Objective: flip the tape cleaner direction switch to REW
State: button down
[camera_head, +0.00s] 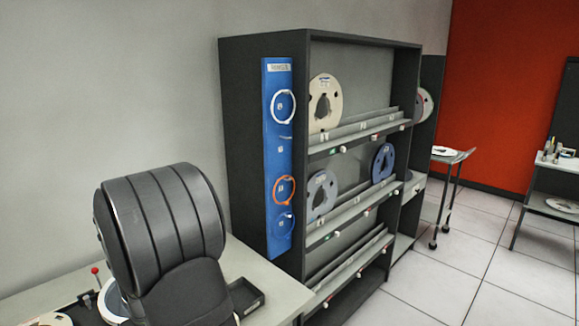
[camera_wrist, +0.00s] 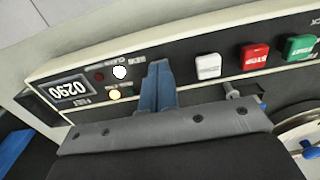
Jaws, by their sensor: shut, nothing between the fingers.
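In the wrist view the tape cleaner's dark front panel (camera_wrist: 185,76) runs across the picture, its lettering upside down. It carries a counter (camera_wrist: 68,89) reading 0290, a white button (camera_wrist: 208,66), a red STOP button (camera_wrist: 254,57) and a green START button (camera_wrist: 299,47). My gripper (camera_wrist: 157,66) has its blue fingers together, empty, in front of the panel between the lamps and the white button. I cannot make out the direction switch; the fingers may hide it. A small metal post (camera_wrist: 234,92) shows right of the fingers. My gripper is not visible in the head view.
A reel (camera_wrist: 300,125) lies at right. In the head view a desk (camera_head: 265,280) holds a black tray (camera_head: 245,297), beside a tape rack (camera_head: 262,150). Floor at right is partly clear.

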jog(key=shift+r, duration=3.45)
jog(key=shift+f, duration=3.5)
jog(key=shift+r, duration=0.15)
jog(key=w+a+r, duration=0.1)
jog(key=r, duration=0.6)
jog(key=w+a+r+g+h, duration=0.1)
jog(key=w+a+r, duration=0.1)
jog(key=r, duration=0.6)
jog(key=shift+w+a+r+g+h, duration=0.25)
jog(key=shift+w+a+g+h, duration=0.05)
